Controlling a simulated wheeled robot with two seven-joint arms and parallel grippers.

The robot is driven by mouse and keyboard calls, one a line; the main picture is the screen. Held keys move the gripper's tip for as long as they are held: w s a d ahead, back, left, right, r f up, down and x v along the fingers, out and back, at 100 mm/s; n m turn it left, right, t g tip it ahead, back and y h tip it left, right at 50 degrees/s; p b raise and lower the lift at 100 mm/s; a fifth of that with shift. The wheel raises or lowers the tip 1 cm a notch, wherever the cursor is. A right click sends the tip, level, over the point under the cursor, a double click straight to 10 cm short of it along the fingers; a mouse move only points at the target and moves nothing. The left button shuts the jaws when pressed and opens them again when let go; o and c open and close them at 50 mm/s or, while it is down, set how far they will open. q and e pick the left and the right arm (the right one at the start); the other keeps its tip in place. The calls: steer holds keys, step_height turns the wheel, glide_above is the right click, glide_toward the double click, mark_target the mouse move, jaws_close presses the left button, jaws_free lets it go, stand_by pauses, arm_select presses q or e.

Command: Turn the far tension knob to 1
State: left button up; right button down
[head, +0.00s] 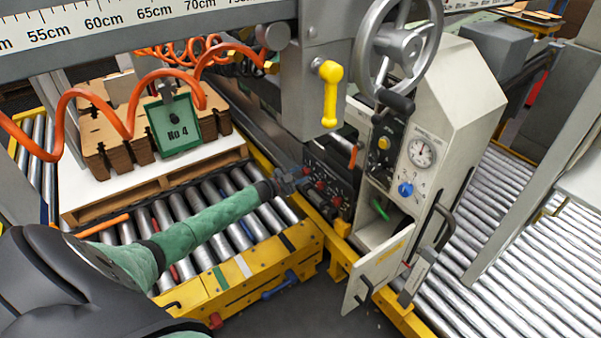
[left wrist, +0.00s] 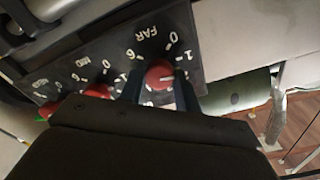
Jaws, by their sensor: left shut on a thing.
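The far tension knob (left wrist: 158,74) is red and sits on a dark panel (left wrist: 95,62) under the white label FAR. Its dial shows 0, 1 and 6; a pale line on the knob points roughly right, but its exact setting is hard to tell. My left gripper (left wrist: 160,91) has a finger on each side of this knob and is shut on it. In the head view my left gripper (head: 296,181) reaches the dark knob panel (head: 345,186) from the left. My right gripper is not in view.
Two more red knobs, MID (left wrist: 98,90) and another, sit left in the wrist view. Right of the panel stand an open cabinet door (head: 378,272), a gauge (head: 422,152) and a blue knob (head: 405,189). A yellow lever (head: 330,95) hangs above. Rollers lie below my arm.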

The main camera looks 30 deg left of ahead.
arm_select(q)
steer(key=shift+a+n, duration=0.15)
steer(key=shift+n, duration=0.45)
steer(key=shift+n+p, duration=0.3)
steer(key=shift+n, duration=0.2)
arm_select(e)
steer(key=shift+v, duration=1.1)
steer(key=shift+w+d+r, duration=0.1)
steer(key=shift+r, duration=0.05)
arm_select(q)
steer(key=o, duration=1)
steer(key=shift+f, duration=0.1)
steer(key=shift+c, duration=0.2)
steer(key=shift+s, duration=0.15)
steer(key=v, duration=0.7)
steer(key=shift+s+b, duration=0.25)
steer(key=shift+b, duration=0.2)
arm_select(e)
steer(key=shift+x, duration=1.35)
